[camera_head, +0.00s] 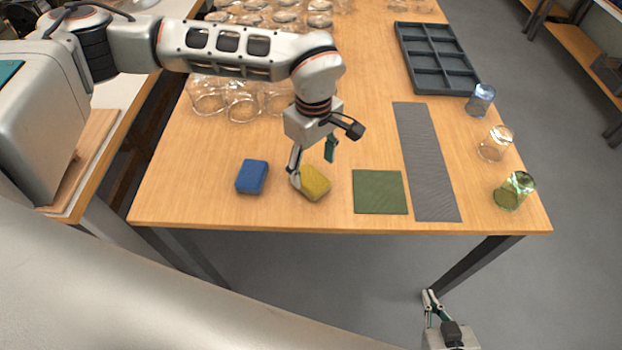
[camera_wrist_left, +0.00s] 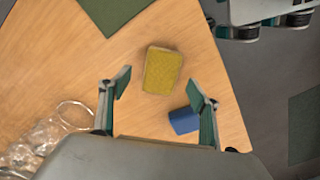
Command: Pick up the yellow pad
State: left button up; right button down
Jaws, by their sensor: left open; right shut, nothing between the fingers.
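The yellow pad (camera_head: 314,183) lies on the wooden table near its front edge, between a blue pad and a green square. My left gripper (camera_head: 312,172) is open above it, and one finger hides part of the pad's left side. In the left wrist view the yellow pad (camera_wrist_left: 162,70) lies ahead of the spread fingertips of my left gripper (camera_wrist_left: 160,88), with nothing between them. My right gripper (camera_head: 430,296) is shut and empty, low in front of the table at the bottom of the head view.
The blue pad (camera_head: 252,177) lies left of the yellow pad. The green square (camera_head: 380,192) and a grey mat (camera_head: 427,160) lie to the right. Three glasses, including a green one (camera_head: 515,190), stand along the right edge. A dark tray (camera_head: 437,60) and many clear glasses (camera_head: 242,100) are farther back.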

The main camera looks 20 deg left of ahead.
aim_at(311, 177)
pick_arm(q)
jog(key=f, duration=0.5)
jog(key=shift+a, duration=0.25)
jog(key=shift+r, duration=0.1)
jog(key=c, duration=1.1)
notch_tip(311, 177, up, 20)
jog(key=shift+o, duration=1.3)
jog(key=shift+c, duration=1.3)
